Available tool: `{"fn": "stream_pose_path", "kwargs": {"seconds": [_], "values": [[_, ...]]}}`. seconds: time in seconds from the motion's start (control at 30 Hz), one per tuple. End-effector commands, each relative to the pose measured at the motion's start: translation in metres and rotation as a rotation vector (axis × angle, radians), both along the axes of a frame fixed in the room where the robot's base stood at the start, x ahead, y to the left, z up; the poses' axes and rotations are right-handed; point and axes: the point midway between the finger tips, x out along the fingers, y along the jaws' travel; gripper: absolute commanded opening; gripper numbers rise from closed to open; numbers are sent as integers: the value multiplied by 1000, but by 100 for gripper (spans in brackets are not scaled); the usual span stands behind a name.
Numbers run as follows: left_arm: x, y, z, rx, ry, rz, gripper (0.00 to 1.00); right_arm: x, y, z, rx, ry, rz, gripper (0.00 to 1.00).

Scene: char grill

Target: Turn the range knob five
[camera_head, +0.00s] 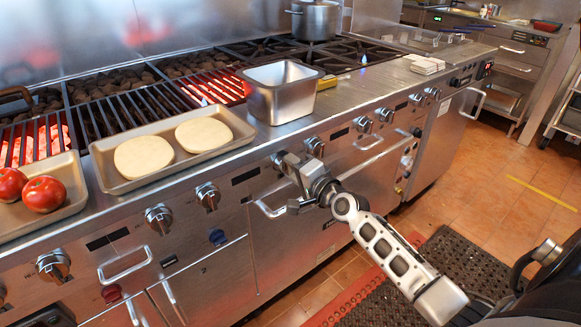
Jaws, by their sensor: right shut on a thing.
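The range front carries a row of round silver knobs, among them one at the left (158,218), one nearer the middle (207,195) and one right of my gripper (314,147). My right gripper (285,161) is at the range front between these last two. It is shut on a range knob (277,160), which is mostly hidden behind the fingers. My right arm reaches in from the lower right. My left gripper cannot be made out in this view.
A tray (110,184) with two pale dough rounds and a tray (75,190) with tomatoes lie along the grill's front edge. A metal pan (283,104) stands above the gripper. Door handles (275,208) stick out below.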

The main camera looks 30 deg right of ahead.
Motion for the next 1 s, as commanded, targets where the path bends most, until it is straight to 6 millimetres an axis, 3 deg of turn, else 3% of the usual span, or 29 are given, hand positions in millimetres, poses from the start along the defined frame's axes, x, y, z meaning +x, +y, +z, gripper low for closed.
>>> {"fn": "stream_pose_path", "kwargs": {"seconds": [0.67,0.7,0.73,0.77,1.0], "values": [[-1,0,2,-2,-2,-1,36,1,0,2,62,1,1,22],[-1,0,2,-3,0,0,36,1,0,2,62,1,1,54],[-1,-1,1,-3,1,-1,36,1,0,2,62,1,1,62],[-2,-1,1,-2,2,-1,36,1,0,2,61,1,1,66],[-3,0,-2,0,9,-1,36,0,0,1,59,2,0,66]]}}
